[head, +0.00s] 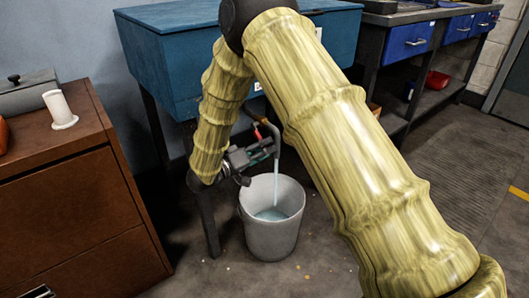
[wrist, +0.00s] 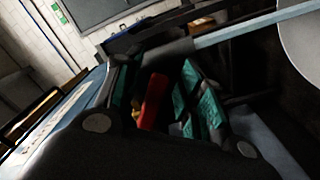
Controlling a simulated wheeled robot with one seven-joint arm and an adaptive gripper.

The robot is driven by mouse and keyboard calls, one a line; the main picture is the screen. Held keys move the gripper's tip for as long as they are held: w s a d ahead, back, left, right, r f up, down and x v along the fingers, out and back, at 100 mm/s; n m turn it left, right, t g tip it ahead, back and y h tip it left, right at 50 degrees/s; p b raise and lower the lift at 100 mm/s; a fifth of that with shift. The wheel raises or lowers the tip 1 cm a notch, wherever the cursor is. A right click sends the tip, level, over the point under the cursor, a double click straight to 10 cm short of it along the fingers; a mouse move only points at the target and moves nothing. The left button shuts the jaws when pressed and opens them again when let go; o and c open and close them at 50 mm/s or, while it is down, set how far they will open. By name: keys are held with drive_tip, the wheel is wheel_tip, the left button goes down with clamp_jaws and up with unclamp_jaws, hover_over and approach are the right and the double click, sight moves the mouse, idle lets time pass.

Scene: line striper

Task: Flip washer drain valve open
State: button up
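The drain valve's red lever (head: 257,131) shows below the blue washer tank (head: 170,62), beside a curved grey drain pipe (head: 277,139). A pale blue stream (head: 276,184) runs from the pipe's end into a grey bucket (head: 270,232) on the floor, which holds some pale blue liquid. My gripper (head: 253,155) is right at the valve, below the lever. In the wrist view, the red lever (wrist: 152,101) lies between the green-padded fingers of my gripper (wrist: 162,95). The fingers stand apart, with a gap to the right pad. The valve body is mostly hidden.
A brown cabinet (head: 70,200) stands at left with a white spool-like piece (head: 59,110) on top. A dark workbench with blue drawers (head: 408,40) stands at the back right. The tank's dark legs flank the valve area. The floor at right is clear.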

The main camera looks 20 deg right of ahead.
drive_tip(key=shift+d, duration=0.15)
drive_tip(key=shift+c, duration=0.4)
clamp_jaws()
drive_tip(key=shift+r+p, duration=0.15)
drive_tip(key=shift+p, duration=0.15)
